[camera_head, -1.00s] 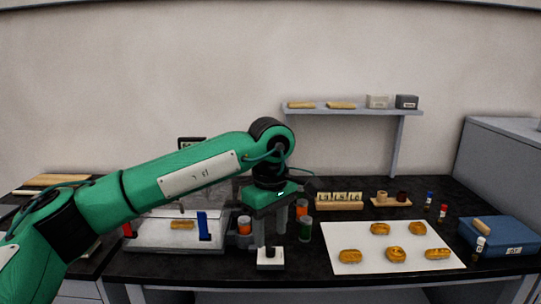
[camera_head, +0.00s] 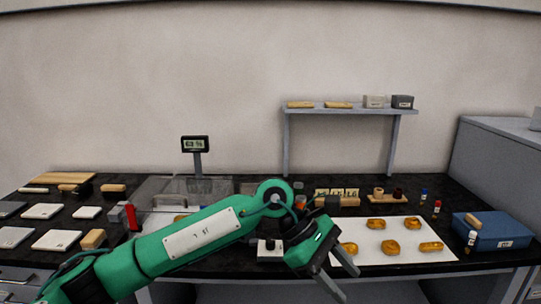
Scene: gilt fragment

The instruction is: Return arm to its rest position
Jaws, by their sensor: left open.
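My left arm comes in from the lower left across the front of the bench. Its gripper (camera_head: 338,277) is open, with two grey fingers apart and nothing between them. The fingers are at the front edge of the bench, by the near left corner of a white sheet (camera_head: 375,253). Several gilt, ornate pieces (camera_head: 390,247) lie on that sheet; the leftmost is close behind the gripper. A small white block with a black knob (camera_head: 269,250) stands just left of the gripper. My right gripper is not in view.
A clear-walled case (camera_head: 160,190) and a display on a post (camera_head: 195,144) stand behind my arm. A blue box (camera_head: 495,232) is at the right. White tiles (camera_head: 57,240) and wooden blocks are at the left.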

